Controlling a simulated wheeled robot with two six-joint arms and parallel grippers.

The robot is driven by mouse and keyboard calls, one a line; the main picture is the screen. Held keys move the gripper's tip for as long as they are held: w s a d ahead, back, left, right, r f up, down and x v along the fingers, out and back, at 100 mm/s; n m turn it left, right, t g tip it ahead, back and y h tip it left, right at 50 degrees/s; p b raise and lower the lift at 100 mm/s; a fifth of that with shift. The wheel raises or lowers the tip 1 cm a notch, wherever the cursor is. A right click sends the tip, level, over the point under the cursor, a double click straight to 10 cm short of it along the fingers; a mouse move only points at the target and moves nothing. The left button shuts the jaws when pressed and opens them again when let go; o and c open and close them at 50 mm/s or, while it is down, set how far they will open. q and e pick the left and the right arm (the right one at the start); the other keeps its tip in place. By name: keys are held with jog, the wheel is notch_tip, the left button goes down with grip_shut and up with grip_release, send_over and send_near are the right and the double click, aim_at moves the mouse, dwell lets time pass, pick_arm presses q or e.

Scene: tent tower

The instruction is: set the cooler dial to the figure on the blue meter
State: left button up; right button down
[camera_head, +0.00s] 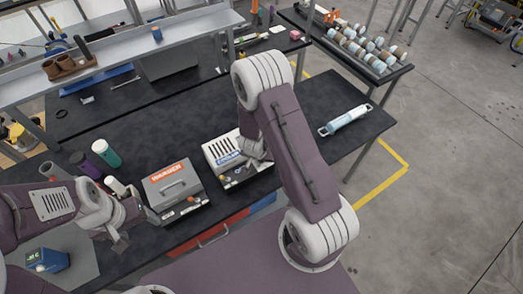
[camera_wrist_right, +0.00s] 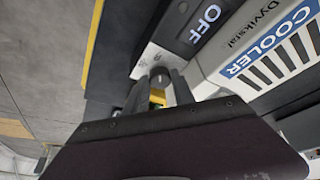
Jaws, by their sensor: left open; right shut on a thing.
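The white cooler (camera_head: 217,149) stands on the black table in the head view. In the right wrist view its blue COOLER label (camera_wrist_right: 268,45) and a dark display reading OFF (camera_wrist_right: 204,22) show at an angle. My right gripper (camera_wrist_right: 160,92) is shut on the cooler's dial (camera_wrist_right: 161,74), a small dark knob with yellow below it between the fingers. In the head view my right arm covers the dial. The blue meter (camera_head: 48,260) stands at the lower left; its figure is too small to read surely. My left gripper (camera_head: 134,230) is open and empty, right of the meter.
A grey warmer (camera_head: 173,184) with an orange label stands left of the cooler. A green cup (camera_head: 106,153) and a purple cup (camera_head: 86,165) stand farther left. A light-blue roll (camera_head: 345,120) lies at the table's right end, with clear tabletop before it.

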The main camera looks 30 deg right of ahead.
jog(key=shift+w+m+h+p, duration=0.1)
jog(key=shift+m+h+p, duration=0.2)
jog(key=shift+m+p, duration=0.55)
jog(key=c, duration=1.3)
grip_release()
jog(key=shift+c, duration=0.2)
jog(key=p+v, duration=0.2)
jog(key=v, duration=0.7)
jog(key=shift+p, duration=0.4)
jog(key=shift+w+g, duration=0.2)
jog(key=shift+g, duration=0.1)
